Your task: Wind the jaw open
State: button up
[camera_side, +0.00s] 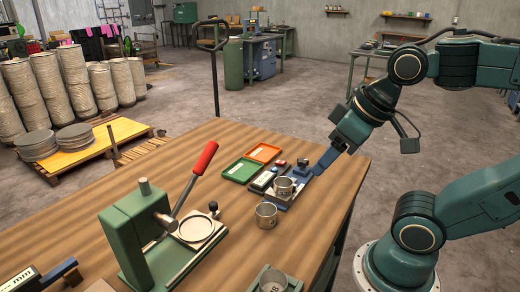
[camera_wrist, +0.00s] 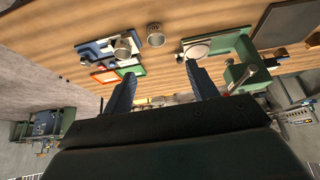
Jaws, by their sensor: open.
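A small fixture (camera_side: 283,201) with blue and grey parts sits near the table's far right edge, with a metal cup (camera_side: 283,187) standing in or on it. It also shows in the wrist view (camera_wrist: 97,50), beside the cup (camera_wrist: 122,49). Which part is its jaw, and how far that stands open, is too small to tell. My gripper (camera_side: 323,163) is above and right of the fixture in the side view, with its blue fingers pointing down and left. In the wrist view my gripper (camera_wrist: 161,72) has its fingers wide apart with nothing between them.
A second metal cup (camera_side: 266,215) stands just in front of the fixture. A green tray (camera_side: 243,170) and an orange tray (camera_side: 264,153) lie behind it. A green press (camera_side: 133,230) with a red-handled lever (camera_side: 204,158) stands at front left. Bare wood lies at back left.

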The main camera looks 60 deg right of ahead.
jog(key=m+g, duration=0.6)
jog(key=m, duration=1)
send_over(303, 160)
notch_tip(303, 160, down, 6)
jog(key=shift+a+r, duration=0.1)
jog(key=shift+r, duration=0.15)
jog(key=shift+f, duration=0.1)
notch_tip(303, 160, down, 14)
jog(key=shift+r, duration=0.2)
jog(key=c, duration=1)
